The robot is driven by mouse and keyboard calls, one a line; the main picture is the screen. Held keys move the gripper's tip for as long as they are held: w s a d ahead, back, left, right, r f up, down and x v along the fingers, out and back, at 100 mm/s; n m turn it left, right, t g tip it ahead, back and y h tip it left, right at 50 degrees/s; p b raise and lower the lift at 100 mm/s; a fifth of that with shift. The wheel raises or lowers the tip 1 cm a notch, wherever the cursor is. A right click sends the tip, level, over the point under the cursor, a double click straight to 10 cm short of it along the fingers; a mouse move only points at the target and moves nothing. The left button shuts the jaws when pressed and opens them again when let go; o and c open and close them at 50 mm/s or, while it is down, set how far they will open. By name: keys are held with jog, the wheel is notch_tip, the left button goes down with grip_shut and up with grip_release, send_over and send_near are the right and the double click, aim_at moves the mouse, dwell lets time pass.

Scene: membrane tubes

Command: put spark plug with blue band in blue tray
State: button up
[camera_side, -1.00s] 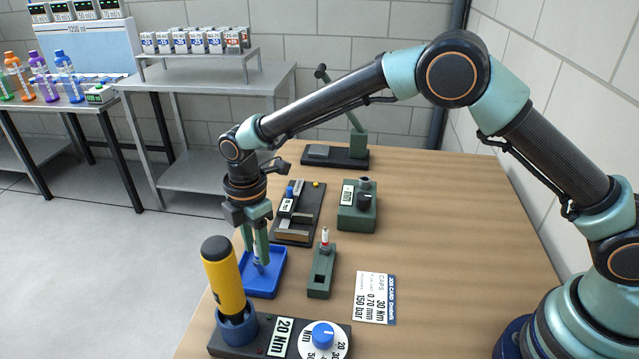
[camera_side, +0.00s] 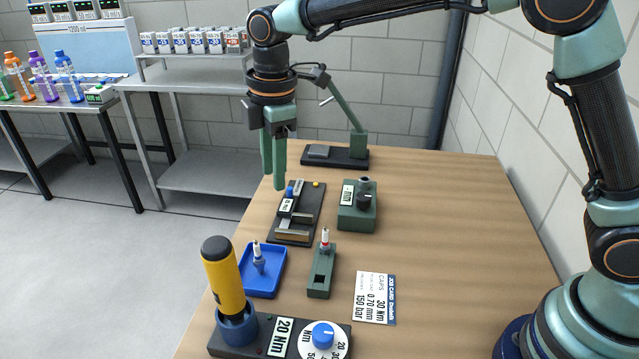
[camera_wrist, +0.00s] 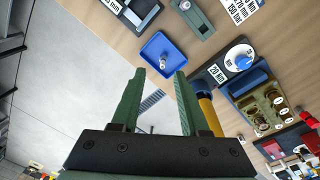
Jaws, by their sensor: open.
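A spark plug (camera_side: 258,258) stands upright in the blue tray (camera_side: 272,284); its band is too small to read clearly. In the wrist view, this plug (camera_wrist: 163,63) stands inside the tray (camera_wrist: 148,49). A second spark plug with a red band (camera_side: 325,238) stands in the far end of the green holder (camera_side: 319,287), right of the tray. My gripper (camera_side: 273,180) is open and empty, raised well above and beyond the tray. In the wrist view, its two fingers (camera_wrist: 160,74) are spread with nothing between them.
A yellow-handled tool (camera_side: 224,280) stands upright in front of the tray, beside a dial base (camera_side: 323,338). A black fixture (camera_side: 302,208) and a green mm gauge (camera_side: 358,208) stand behind. A printed card (camera_side: 374,298) lies right of the holder. The table's right side is clear.

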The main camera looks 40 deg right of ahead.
jog(key=s+d+r+m+t, duration=0.1)
jog(key=s+d+r+m, duration=0.25)
jog(key=d, duration=0.25)
jog(key=s+d+r+m+t, duration=0.25)
jog(key=s+d+m, duration=0.2)
jog(key=d, duration=0.25)
jog(key=s+d+f+m+t, duration=0.1)
jog(key=s+d+m, duration=0.7)
jog(key=shift+s+f+m, duration=0.25)
jog(key=shift+f+m, duration=0.15)
